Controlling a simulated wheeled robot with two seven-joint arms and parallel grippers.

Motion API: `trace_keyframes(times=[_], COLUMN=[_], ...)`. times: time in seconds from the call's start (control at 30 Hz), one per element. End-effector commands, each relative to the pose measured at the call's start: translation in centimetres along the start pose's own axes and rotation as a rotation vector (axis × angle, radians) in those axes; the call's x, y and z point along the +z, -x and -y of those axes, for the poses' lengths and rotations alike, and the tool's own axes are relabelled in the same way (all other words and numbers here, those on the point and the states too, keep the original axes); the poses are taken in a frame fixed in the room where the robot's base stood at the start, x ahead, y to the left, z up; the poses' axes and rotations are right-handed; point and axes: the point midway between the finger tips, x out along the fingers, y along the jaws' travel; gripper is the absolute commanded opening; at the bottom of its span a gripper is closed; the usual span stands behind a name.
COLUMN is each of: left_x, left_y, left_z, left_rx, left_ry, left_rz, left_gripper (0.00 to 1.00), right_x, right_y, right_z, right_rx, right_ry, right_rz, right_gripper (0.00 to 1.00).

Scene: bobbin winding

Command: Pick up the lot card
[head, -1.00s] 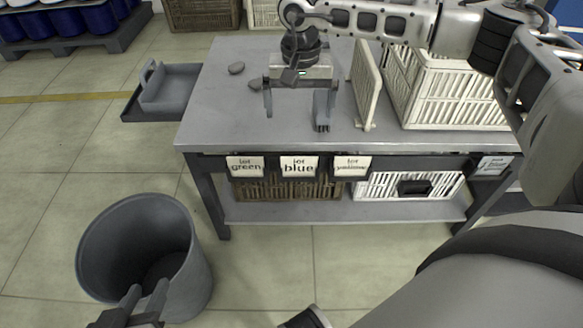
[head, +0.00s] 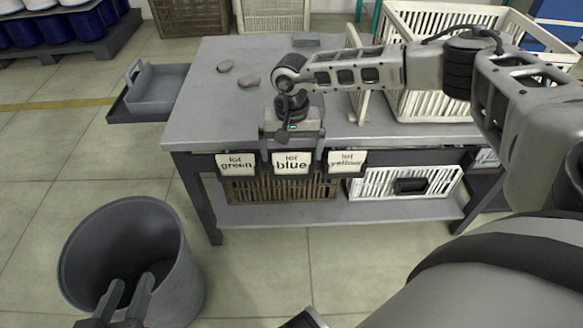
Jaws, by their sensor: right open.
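Three white lot cards hang in a row on the table's front edge: "lot green" (head: 235,162), "lot blue" (head: 291,165) and "lot yellow" (head: 346,162). My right gripper (head: 292,150) is open at the blue card, its fingers pointing down near the card's left and right edges. I cannot tell whether they touch it. My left gripper (head: 130,290) is low at the bottom left, with its two fingers apart and empty, in front of the grey bin.
The grey bin (head: 184,265) stands on the floor at left. A grey tray (head: 158,88) is at the table's left. Baskets sit on the lower shelf.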

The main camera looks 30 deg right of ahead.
Motion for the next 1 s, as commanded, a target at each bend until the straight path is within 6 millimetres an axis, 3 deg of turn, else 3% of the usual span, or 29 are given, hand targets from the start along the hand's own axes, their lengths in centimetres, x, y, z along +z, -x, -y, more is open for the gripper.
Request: trace_keyframes(times=[0.1, 0.3, 0.43, 0.47, 0.77, 1.0], left_x=[-0.3, -0.5, -0.5, -0.5, -0.9, -1.4], left_y=[0.1, 0.1, 0.1, 0.1, -0.1, 0.2], left_z=[-0.3, -0.4, -0.4, -0.4, -0.3, -0.2], left_rx=[0.015, 0.017, 0.017, 0.017, 0.016, -0.003], left_ry=[0.022, 0.025, 0.024, 0.024, 0.019, -0.02], left_rz=[-0.019, -0.02, -0.019, -0.019, -0.027, -0.007], left_gripper=[0.36, 0.36, 0.36, 0.36, 0.36, 0.36], right_x=[0.0, 0.0, 0.0, 0.0, -0.1, -0.1], right_y=[-1.4, -1.3, -1.3, -1.3, -1.0, 2.9], right_z=[0.0, 0.0, 0.0, 0.0, 0.0, 0.1], right_rx=[-0.001, -0.001, -0.001, -0.001, -0.002, -0.005], right_ry=[-0.001, -0.001, -0.001, -0.001, -0.001, -0.001], right_rz=[0.0, -0.001, 0.0, 0.0, -0.001, -0.003], right_gripper=[1.0, 1.0, 0.64, 0.6, 0.6, 0.6])
